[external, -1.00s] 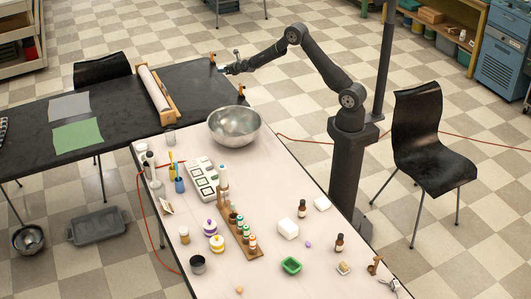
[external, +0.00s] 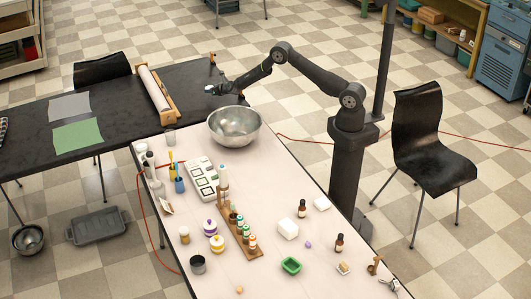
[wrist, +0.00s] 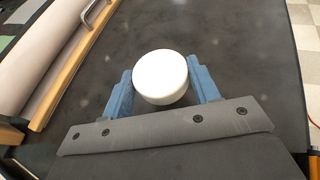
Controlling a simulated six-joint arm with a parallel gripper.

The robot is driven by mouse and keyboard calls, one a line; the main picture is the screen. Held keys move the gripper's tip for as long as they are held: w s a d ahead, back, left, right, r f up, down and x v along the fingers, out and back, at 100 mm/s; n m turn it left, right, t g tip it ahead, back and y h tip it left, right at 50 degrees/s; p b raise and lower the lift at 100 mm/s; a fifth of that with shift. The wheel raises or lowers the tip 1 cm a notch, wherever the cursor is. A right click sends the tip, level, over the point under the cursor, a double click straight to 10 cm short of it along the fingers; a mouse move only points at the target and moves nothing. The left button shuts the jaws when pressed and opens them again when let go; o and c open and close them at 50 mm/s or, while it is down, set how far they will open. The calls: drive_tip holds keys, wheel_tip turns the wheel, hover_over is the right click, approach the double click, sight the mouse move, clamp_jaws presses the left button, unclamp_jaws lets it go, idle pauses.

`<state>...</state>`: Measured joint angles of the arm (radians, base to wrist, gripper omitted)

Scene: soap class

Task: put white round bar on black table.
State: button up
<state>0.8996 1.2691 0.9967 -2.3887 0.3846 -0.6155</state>
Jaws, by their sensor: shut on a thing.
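The white round bar (wrist: 160,77) sits between the two blue fingers of my gripper (wrist: 158,88) in the wrist view. The gripper is shut on it. The black table (wrist: 225,40) fills the view beneath the bar. In the external view my gripper (external: 210,90) is over the right part of the black table (external: 115,95), beyond the metal bowl. The bar is too small there to make out clearly. I cannot tell whether its underside touches the table.
A paper roll in a wooden holder (external: 156,95) lies left of my gripper on the black table. A metal bowl (external: 235,127) stands on the white table (external: 260,175) close to my arm. Green (external: 77,136) and grey (external: 69,107) sheets lie further left. The black surface around the gripper is clear.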

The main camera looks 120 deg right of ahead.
sight(210, 100)
drive_tip(key=shift+w+f, duration=0.45)
drive_tip(key=shift+w, duration=0.25)
drive_tip(key=shift+a+f, duration=0.1)
drive_tip(key=shift+f, duration=1.85)
drive_tip(key=shift+f, duration=0.15)
drive_tip(key=o, duration=1.1)
drive_tip(key=shift+a+r, duration=0.2)
drive_tip(key=shift+r, duration=0.05)
drive_tip(key=v, duration=1.1)
drive_tip(key=shift+s+a+r, duration=0.1)
drive_tip(key=shift+s+a, duration=0.1)
